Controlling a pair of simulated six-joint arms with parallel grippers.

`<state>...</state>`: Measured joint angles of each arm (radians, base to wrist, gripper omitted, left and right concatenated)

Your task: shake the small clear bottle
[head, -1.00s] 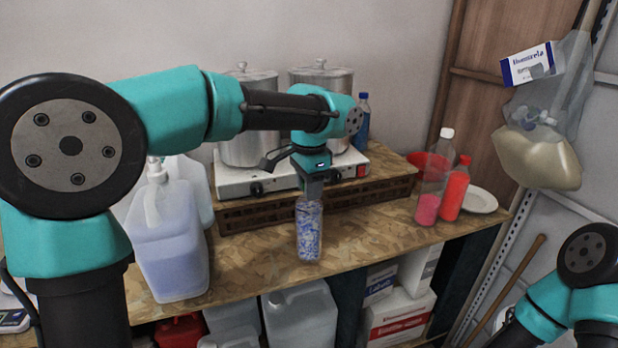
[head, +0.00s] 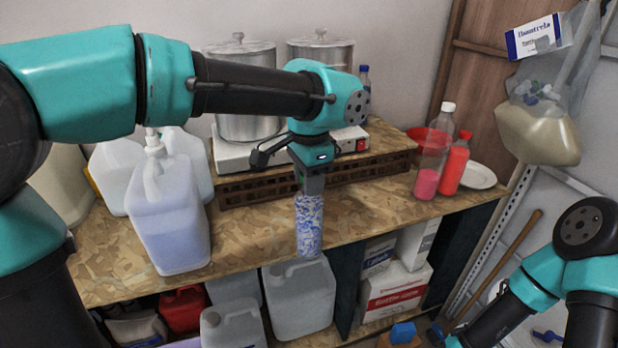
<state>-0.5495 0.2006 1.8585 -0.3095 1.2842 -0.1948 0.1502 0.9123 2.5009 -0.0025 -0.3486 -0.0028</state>
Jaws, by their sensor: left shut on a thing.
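The small clear bottle (head: 309,226) shows in the head view as an upright clear cylinder with blue and white specks inside. My left gripper (head: 308,184) comes down on it from above and is shut on its top end, which the jaws hide. The bottle hangs at the front edge of the wooden bench, its lower end in front of the shelf below. My right arm shows at the lower right; its gripper tips are not clearly visible.
A jug of pale blue liquid (head: 170,220) stands left on the bench (head: 240,238). Behind are steel pots (head: 320,52) on a hotplate. To the right stand a pink-filled bottle (head: 429,170), a red bottle (head: 453,165) and a white plate (head: 478,176). Jugs and boxes fill the shelf below.

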